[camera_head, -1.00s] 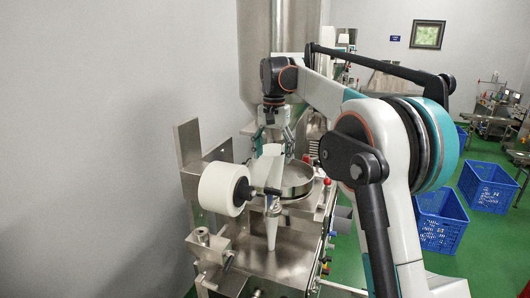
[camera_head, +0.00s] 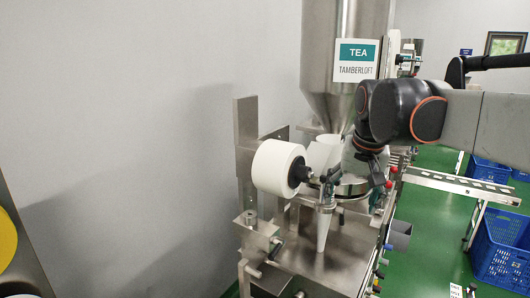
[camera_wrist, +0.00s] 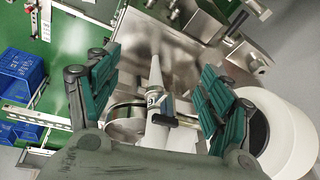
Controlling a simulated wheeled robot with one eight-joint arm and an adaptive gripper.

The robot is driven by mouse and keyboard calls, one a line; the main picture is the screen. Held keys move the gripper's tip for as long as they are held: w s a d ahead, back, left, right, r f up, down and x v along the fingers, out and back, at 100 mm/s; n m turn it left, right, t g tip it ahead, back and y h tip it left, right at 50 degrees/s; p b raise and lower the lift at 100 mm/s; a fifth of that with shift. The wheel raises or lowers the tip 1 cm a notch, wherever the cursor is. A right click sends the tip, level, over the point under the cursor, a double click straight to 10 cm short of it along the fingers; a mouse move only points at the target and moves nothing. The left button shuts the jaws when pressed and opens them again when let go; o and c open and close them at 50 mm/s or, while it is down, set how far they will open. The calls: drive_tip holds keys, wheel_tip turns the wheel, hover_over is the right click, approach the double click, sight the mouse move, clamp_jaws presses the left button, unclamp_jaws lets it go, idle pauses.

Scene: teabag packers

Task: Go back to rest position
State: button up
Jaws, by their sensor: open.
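My gripper (camera_wrist: 152,85) is open in the wrist view, its two green-padded fingers spread apart with nothing held between them. It hangs over the tea packing machine (camera_head: 325,255). The machine's white forming tube (camera_wrist: 156,72) shows between the fingers, apparently beyond them; it also shows in the head view (camera_head: 323,230). The round metal pan (camera_wrist: 122,115) lies near the left finger. The white paper roll (camera_wrist: 290,135) lies to the right of the right finger. In the head view my wrist covers part of the pan, and the fingertips are hard to make out.
The steel hopper (camera_head: 340,90) with a TEA sign (camera_head: 357,60) stands close behind my wrist. The white roll (camera_head: 275,168) sticks out at the machine's left. Blue crates (camera_head: 500,250) stand on the green floor at right. A yellow disc (camera_head: 5,240) shows at the left edge.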

drive_tip(key=s+f+n+t+b, duration=0.1)
drive_tip(key=s+f+b, duration=0.4)
drive_tip(key=s+f, duration=0.5)
drive_tip(key=s+f+n+t+b, duration=0.2)
drive_tip(key=s+f+b, duration=0.3)
drive_tip(key=s+f, duration=0.5)
wheel_tip(320, 180, down, 5)
drive_tip(key=shift+s+f+n+t+b, duration=0.15)
drive_tip(key=shift+s+n+t+b, duration=0.15)
drive_tip(key=shift+s+b, duration=0.1)
